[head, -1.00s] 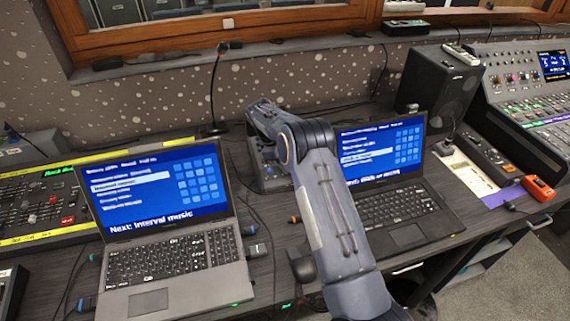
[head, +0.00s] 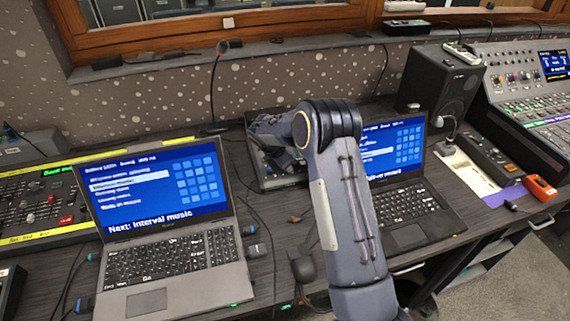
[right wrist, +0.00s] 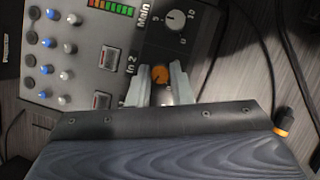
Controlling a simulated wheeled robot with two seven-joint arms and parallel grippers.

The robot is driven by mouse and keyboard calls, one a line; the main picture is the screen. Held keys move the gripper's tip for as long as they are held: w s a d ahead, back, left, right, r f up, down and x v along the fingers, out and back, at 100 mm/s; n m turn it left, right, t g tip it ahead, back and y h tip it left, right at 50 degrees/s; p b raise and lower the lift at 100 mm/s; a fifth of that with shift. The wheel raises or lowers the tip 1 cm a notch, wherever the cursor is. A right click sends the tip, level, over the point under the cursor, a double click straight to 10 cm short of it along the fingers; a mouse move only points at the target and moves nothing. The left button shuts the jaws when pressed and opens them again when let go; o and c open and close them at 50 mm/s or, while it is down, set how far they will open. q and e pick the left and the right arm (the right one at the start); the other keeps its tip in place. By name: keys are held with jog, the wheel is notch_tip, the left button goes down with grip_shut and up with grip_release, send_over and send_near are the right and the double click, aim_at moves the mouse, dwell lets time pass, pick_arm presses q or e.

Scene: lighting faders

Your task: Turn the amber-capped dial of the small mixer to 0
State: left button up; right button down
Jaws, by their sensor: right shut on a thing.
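The small mixer (right wrist: 85,92) lies between the two laptops; the head view shows part of it (head: 262,178) behind my right arm. The amber-capped dial (right wrist: 160,74) shows in the right wrist view, on the panel near the "In 2" label. My right gripper (right wrist: 160,76) is shut on the dial, one finger on each side of its cap. The dial's scale and pointer are too small or covered to read. In the head view my right arm and wrist hide the dial and fingertips. My left gripper is not in view.
A grey laptop (head: 180,262) stands left of the mixer and a black laptop (head: 408,215) stands right.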

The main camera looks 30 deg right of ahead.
jog(key=n+t, duration=0.1)
jog(key=n, duration=0.2)
jog(key=shift+s+n+p, duration=0.15)
jog(key=shift+n+p, duration=0.2)
jog(key=shift+n, duration=0.05)
jog(key=n+p, duration=0.1)
jog(key=n+t+y+p, duration=0.1)
jog(key=n, duration=0.1)
jog(key=shift+s+d+r+n, duration=0.1)
jog(key=shift+d+r+n, duration=0.05)
jog(key=shift+n, duration=0.15)
jog(key=n+t+y+p, duration=0.1)
jog(key=n+p, duration=0.1)
jog(key=p, duration=0.1)
jog(key=n+p, duration=0.3)
jog(key=shift+d+t+y, duration=0.1)
jog(key=shift+t+y, duration=0.3)
jog(key=shift+n+p, duration=0.9)
jog(key=shift+p, duration=0.1)
jog(key=shift+f, duration=0.2)
jog(key=c, duration=1.3)
grip_release()
